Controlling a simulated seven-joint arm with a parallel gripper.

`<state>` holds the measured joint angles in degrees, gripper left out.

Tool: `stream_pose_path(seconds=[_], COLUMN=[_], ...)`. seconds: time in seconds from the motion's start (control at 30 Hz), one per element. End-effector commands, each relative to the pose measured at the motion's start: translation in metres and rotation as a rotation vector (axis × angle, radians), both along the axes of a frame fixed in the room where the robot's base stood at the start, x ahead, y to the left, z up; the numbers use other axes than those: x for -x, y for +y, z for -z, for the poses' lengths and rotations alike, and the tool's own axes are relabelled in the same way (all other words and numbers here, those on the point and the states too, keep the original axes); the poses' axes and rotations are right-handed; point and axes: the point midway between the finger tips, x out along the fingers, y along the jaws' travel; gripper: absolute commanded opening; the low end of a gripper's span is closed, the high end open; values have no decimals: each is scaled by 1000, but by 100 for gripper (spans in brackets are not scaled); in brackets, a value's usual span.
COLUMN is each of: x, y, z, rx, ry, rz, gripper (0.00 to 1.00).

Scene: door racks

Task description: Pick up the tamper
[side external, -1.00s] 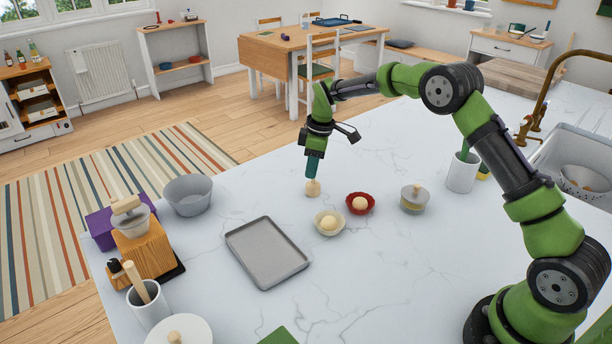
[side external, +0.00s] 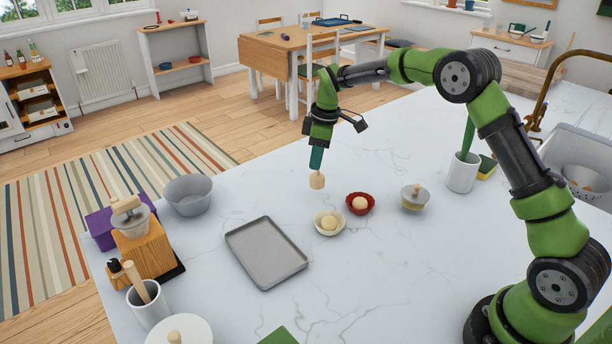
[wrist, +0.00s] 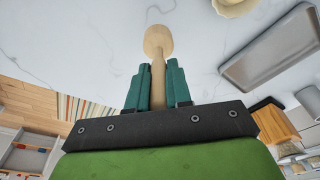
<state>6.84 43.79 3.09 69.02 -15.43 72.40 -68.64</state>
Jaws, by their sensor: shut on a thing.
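The tamper (side external: 317,181) is a pale wooden tool with a thicker round end. It hangs below my gripper (side external: 317,158) in the side view, its round end apparently clear of the white counter. In the wrist view the tamper's round head (wrist: 158,40) points away from the wrist. Its thin handle runs between the two teal fingers of my gripper (wrist: 158,88), which are shut on it. The top of the handle is hidden by the fingers and the wrist.
A cream bowl (side external: 342,229) and a red bowl (side external: 371,208), each holding a pale ball, stand near the tamper. A lidded jar (side external: 414,204) is to their right. A grey tray (side external: 240,246) and a grey bowl (side external: 173,201) are to the left. Bare counter lies between.

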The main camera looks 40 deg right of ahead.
Motion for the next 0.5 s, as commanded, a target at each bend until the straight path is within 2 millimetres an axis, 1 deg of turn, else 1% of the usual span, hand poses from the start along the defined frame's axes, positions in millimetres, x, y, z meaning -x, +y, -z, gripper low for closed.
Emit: stream_pose_path(seconds=[0.03,0.17,0.4,0.5], x=[9,37,92,111], y=[0,1,4,5], z=[-3,-6,-11,-12], rx=[0,0,2,1], ry=[-3,-3,-4,-5], rz=[1,1,2,2], gripper=[0,0,0,0])
